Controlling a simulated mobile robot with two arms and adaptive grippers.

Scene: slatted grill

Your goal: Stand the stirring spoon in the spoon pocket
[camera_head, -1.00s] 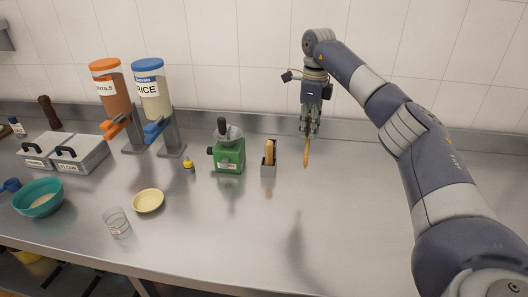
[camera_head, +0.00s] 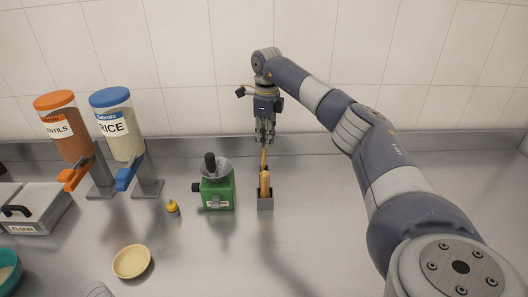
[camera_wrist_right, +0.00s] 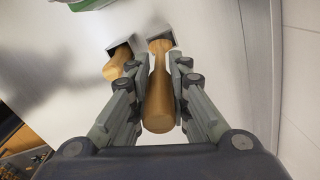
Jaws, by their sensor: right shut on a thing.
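My right gripper (camera_head: 265,140) points down and is shut on a wooden spoon (camera_head: 264,158). The right wrist view (camera_wrist_right: 178,88) shows the spoon (camera_wrist_right: 159,100) between the fingers. A small grey holder (camera_head: 265,204) stands on the counter below it, with another wooden utensil (camera_head: 265,183) standing in it. In the right wrist view this utensil (camera_wrist_right: 117,64) leans out of one dark square opening. The held spoon's far end overlaps a second grey-edged opening (camera_wrist_right: 166,38); I cannot tell whether it is inside. My left gripper is not in view.
A green grinder (camera_head: 217,190) stands close left of the holder. A small yellow-topped bottle (camera_head: 172,208), a cream bowl (camera_head: 131,262) and the lentil (camera_head: 66,125) and rice (camera_head: 118,125) dispensers are farther left. The wall is behind. The counter right of the holder is clear.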

